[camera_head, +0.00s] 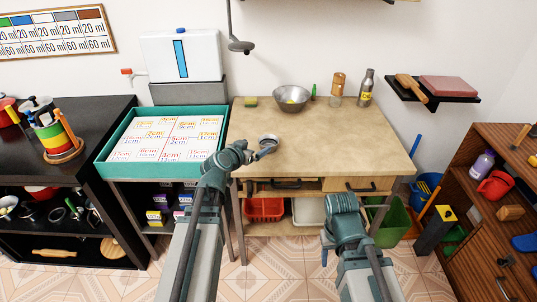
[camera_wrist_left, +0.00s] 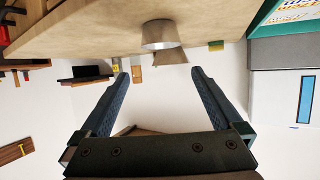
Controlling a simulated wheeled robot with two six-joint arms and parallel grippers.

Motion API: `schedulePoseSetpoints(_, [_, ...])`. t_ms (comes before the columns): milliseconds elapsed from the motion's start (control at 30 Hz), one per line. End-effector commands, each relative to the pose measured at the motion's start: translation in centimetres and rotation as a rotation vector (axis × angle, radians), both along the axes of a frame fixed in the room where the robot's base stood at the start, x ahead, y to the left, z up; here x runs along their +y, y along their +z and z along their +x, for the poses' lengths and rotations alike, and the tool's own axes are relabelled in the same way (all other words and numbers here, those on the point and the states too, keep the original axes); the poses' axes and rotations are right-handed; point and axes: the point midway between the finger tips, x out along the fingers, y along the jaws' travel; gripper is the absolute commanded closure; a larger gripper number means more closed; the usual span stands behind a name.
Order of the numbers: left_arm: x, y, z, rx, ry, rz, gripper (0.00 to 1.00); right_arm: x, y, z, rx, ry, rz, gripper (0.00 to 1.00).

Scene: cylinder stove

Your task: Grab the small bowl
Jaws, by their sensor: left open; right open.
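The small bowl (camera_head: 268,139), a small metal one, sits on the wooden table (camera_head: 335,140) near its front left. My left gripper (camera_head: 264,151) is at its near side, open and empty, partly hiding it.
A larger metal bowl (camera_head: 292,99) stands farther back, with a sponge (camera_head: 250,102) to its left and bottles (camera_head: 366,88) to its right. A teal-rimmed tray (camera_head: 104,151) adjoins the table's left. A drawer handle (camera_head: 287,184) sits below the front edge.

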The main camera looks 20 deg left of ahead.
Motion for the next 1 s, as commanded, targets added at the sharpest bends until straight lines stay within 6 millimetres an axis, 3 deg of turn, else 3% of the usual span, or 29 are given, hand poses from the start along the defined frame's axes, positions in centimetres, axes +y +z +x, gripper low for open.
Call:
schedulePoseSetpoints(267, [0.1,-0.4,0.9,-0.004,0.003,0.0,0.0,0.0,-0.5,0.0,0.0,0.0,0.0,0.44])
schedulePoseSetpoints(700, [-1.0,-3.4,7.5,-0.003,0.002,0.0,0.0,0.0,-3.4,0.0,0.0,0.0,0.0,0.44])
schedulePoseSetpoints(1000, [-1.2,-3.8,8.2,-0.003,0.003,0.001,0.0,0.0,-3.8,0.0,0.0,0.0,0.0,0.44])
